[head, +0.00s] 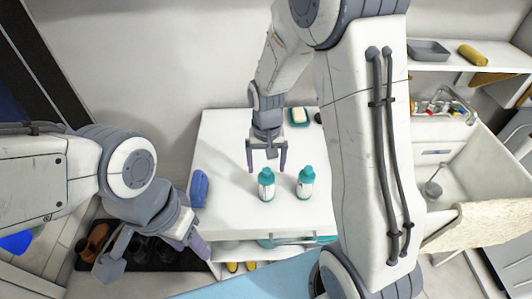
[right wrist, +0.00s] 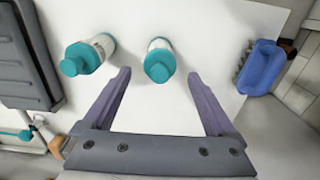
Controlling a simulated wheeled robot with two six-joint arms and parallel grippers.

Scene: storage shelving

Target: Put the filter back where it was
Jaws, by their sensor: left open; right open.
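I cannot identify a filter for certain in either view. Two white bottles with teal caps stand upright on the white cabinet top (head: 225,150): a left bottle (head: 266,186) and a right bottle (head: 305,184). My right gripper (head: 267,160) points down with its fingers apart, close to the left bottle. In the right wrist view, one bottle (right wrist: 159,62) appears between the open fingertips and the other bottle (right wrist: 86,56) stands outside them, to the left. No grip on either shows. My left gripper (head: 152,256) is open and empty, low at the left, beside the cabinet.
A blue brush (head: 199,188) lies at the cabinet's left edge, also in the right wrist view (right wrist: 261,66). Shoes (head: 93,240) lie on a dark mat at lower left. A sink (head: 440,180) and shelf (head: 470,62) are right.

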